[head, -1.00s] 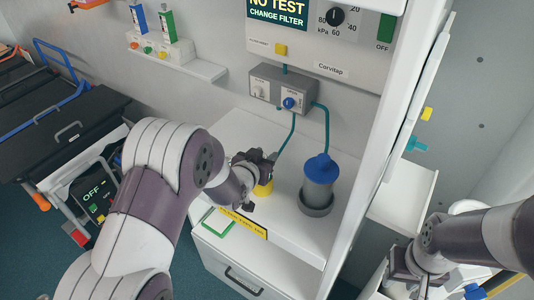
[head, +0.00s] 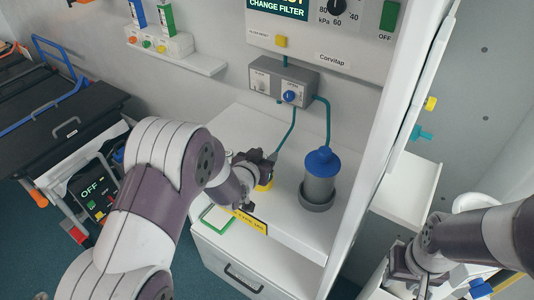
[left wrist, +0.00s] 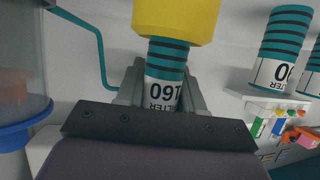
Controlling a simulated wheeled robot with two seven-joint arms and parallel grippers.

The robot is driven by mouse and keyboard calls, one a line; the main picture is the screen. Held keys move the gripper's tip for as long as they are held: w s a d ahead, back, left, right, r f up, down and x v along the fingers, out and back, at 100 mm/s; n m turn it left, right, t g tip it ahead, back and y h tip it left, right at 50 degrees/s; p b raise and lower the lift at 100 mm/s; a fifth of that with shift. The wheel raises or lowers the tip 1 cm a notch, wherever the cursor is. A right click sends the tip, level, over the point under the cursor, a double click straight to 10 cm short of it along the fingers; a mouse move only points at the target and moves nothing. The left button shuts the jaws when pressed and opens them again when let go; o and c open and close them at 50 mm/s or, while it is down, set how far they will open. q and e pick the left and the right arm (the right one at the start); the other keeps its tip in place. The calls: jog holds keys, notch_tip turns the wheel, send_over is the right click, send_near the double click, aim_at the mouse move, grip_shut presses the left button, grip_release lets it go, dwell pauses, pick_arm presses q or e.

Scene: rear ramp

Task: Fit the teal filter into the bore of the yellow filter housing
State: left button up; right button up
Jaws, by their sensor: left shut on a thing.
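The teal ribbed filter (left wrist: 168,52) with a white label is between the fingers of my left gripper (left wrist: 163,88), which is shut on it. The yellow filter housing (left wrist: 177,18) is right at the filter's far end in the left wrist view and hides that end. I cannot tell how deep the filter sits in the bore. In the head view the yellow housing (head: 266,184) shows only partly, beside my left gripper (head: 256,180) over the white counter. My right gripper (head: 401,272) is at the lower right, away from the housing; its fingers are unclear.
A clear canister with a blue lid (head: 319,183) stands right of the housing. Teal hoses (head: 327,125) run to the grey valve box (head: 284,80). Other teal filters (left wrist: 285,45) show at the wrist view's right. A yellow label (head: 251,222) marks the counter's front.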

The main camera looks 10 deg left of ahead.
pick_arm(q)
jog(key=shift+f+b, duration=0.9)
jog(key=shift+f, duration=0.2)
jog(key=o, duration=1.1)
jog(key=shift+s+r, duration=0.1)
jog(key=v, duration=1.2)
jog(key=shift+s, duration=0.1)
